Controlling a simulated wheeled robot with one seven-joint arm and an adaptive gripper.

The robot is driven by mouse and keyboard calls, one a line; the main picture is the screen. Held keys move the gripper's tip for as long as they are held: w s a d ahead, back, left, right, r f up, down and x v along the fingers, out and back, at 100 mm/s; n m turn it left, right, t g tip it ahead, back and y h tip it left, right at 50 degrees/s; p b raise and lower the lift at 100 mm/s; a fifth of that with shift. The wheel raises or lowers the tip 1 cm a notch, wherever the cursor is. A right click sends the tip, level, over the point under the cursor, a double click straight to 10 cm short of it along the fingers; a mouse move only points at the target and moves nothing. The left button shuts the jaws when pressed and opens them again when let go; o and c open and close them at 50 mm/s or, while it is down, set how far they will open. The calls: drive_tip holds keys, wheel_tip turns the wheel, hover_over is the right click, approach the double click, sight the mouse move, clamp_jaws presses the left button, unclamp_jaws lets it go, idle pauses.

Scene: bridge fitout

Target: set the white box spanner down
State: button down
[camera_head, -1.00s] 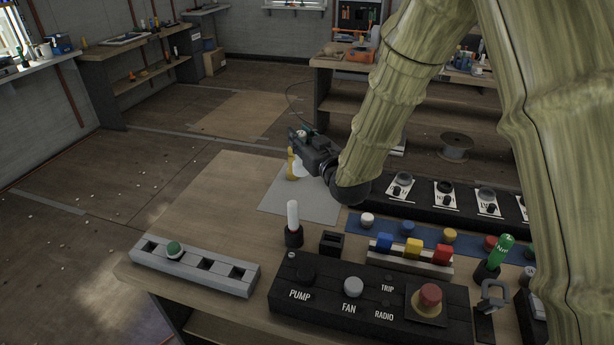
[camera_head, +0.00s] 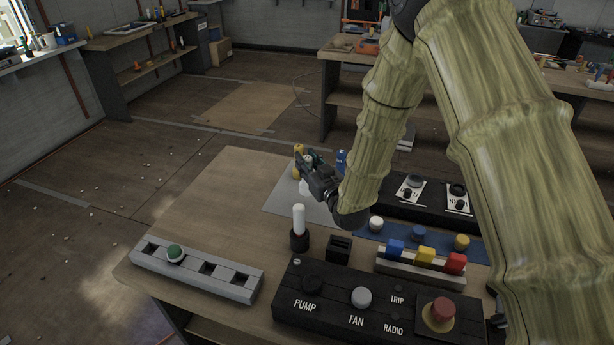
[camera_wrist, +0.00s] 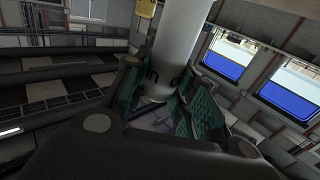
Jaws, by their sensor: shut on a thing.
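My gripper (camera_head: 308,172) is shut on the white box spanner, a pale cylinder that stands between its teal finger pads in the wrist view (camera_wrist: 182,45). In the head view only a small white part of it (camera_head: 304,188) shows below the fingers, over the grey mat (camera_head: 283,201). Whether its lower end touches the mat cannot be told. A yellow thing (camera_head: 298,149) shows just beyond the fingers. It is unclear whether it is apart from the spanner.
A white rod stands in a black holder (camera_head: 299,239) in front of the mat. A black switch panel (camera_head: 330,310), a grey slotted rail (camera_head: 228,282) and a blue strip with coloured knobs (camera_head: 368,236) lie nearer. The wooden tabletop (camera_head: 215,215) left of the mat is clear.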

drive_tip(key=shift+f+p, duration=0.55)
drive_tip(key=shift+f, duration=2.15)
drive_tip(key=shift+f, duration=0.15)
drive_tip(key=c, duration=1.2)
unclamp_jaws()
drive_tip(key=shift+o, duration=0.2)
drive_tip(key=shift+r, duration=0.3)
drive_tip(key=b+v, duration=0.2)
drive_tip(key=v, duration=0.5)
drive_tip(key=shift+s+f, duration=0.15)
drive_tip(key=shift+s, duration=0.05)
